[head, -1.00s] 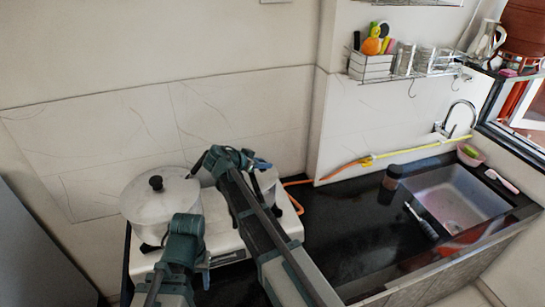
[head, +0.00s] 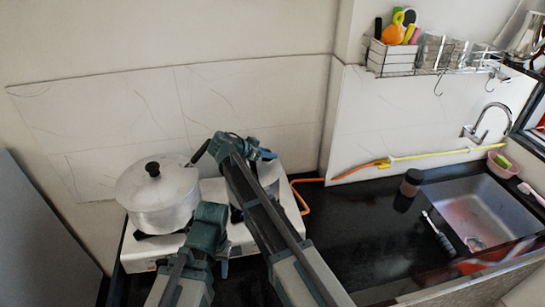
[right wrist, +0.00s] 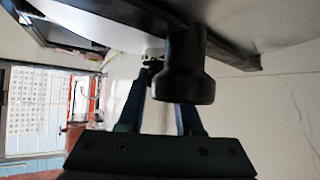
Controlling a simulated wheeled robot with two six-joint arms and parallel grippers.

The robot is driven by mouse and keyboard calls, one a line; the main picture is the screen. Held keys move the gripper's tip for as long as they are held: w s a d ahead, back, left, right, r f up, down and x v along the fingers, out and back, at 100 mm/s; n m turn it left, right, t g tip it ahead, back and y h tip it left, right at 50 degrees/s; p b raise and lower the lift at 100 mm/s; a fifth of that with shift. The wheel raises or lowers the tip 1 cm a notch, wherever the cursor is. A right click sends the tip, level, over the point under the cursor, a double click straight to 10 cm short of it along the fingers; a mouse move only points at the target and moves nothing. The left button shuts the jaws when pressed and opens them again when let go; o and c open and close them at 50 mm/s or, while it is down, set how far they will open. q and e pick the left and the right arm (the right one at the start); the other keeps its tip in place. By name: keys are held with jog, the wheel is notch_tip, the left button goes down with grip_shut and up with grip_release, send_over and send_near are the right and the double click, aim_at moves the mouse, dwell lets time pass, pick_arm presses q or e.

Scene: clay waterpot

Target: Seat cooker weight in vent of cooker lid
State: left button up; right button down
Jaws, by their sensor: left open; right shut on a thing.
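My right gripper (head: 268,155) is over the steel cooker (head: 268,180) on the stove, which my right arm largely hides. In the right wrist view its two dark blue fingers (right wrist: 155,68) close in behind a black cylindrical knob (right wrist: 185,75). A small pale and dark piece (right wrist: 152,50) shows at the fingertips; it looks like the cooker weight, partly hidden by the knob. A curved silver surface (right wrist: 80,22), likely the lid, crosses the top of that view. The vent is hidden, so I cannot tell whether the weight touches it. My left gripper (head: 223,264) is low before the stove, open.
A silver pot (head: 158,205) with a black lid knob (head: 152,169) stands on the white stove (head: 133,260), left of my arms. An orange hose (head: 305,198) runs behind. The black counter (head: 350,235) holds a dark jar (head: 411,183) beside the sink (head: 480,215).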

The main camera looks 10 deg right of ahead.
jog(key=shift+s+a+r, duration=0.1)
jog(key=shift+a+r, duration=0.05)
jog(key=shift+a, duration=0.1)
jog(key=shift+d+f, duration=0.1)
jog(key=shift+f, duration=0.15)
jog(key=c, duration=0.6)
grip_release()
jog(key=shift+r, duration=0.1)
jog(key=shift+r, duration=0.15)
